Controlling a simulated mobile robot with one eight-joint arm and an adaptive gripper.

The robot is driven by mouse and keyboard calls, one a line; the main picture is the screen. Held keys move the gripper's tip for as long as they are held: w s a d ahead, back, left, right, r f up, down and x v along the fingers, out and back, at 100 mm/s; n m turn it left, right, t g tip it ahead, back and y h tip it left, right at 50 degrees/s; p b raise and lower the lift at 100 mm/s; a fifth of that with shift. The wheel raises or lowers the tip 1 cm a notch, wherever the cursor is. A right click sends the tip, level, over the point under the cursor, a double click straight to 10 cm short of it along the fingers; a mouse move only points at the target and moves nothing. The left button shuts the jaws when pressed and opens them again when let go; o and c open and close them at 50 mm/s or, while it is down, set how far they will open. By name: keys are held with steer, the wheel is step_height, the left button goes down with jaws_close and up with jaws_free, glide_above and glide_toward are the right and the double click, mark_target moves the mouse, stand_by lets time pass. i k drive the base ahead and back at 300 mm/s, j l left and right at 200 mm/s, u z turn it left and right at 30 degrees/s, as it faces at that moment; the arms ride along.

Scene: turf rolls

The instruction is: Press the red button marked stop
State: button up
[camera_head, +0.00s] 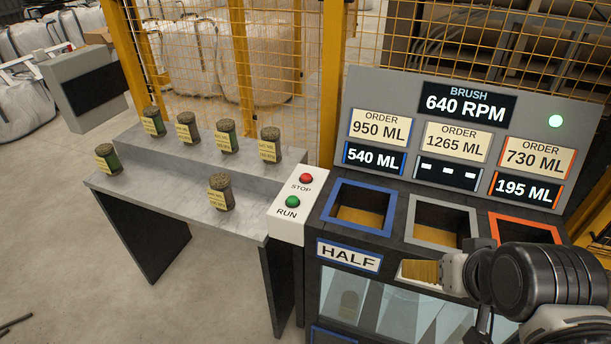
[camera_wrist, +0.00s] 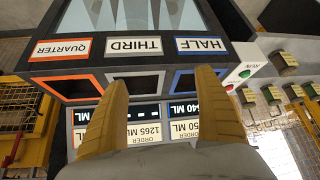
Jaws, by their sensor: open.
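The red stop button (camera_head: 306,178) sits on top of a white control box (camera_head: 285,228), with the word STOP printed beside it. A green button (camera_head: 292,201) marked RUN sits nearer on the same box. In the wrist view the red button (camera_wrist: 229,88) shows small at the right, past the right-hand finger, with the green button (camera_wrist: 244,74) close by. My gripper (camera_head: 408,270) is over the front of the bin machine, right of the control box and apart from it. In the wrist view my gripper (camera_wrist: 163,85) has its two tan fingers spread with nothing between them.
The dark machine has blue, grey and orange-rimmed openings (camera_head: 359,207) and a sloped display panel (camera_head: 462,135) behind them. A grey table (camera_head: 170,190) with several small turf rolls (camera_head: 221,192) stands left of the box. Yellow mesh fencing (camera_head: 200,60) closes the back.

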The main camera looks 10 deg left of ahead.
mark_target(304, 177)
steer(key=i+j, duration=0.25)
steer(key=j, duration=0.15)
steer(key=i+j+u, duration=0.1)
steer(key=j, duration=0.25)
steer(key=i+j, duration=0.35)
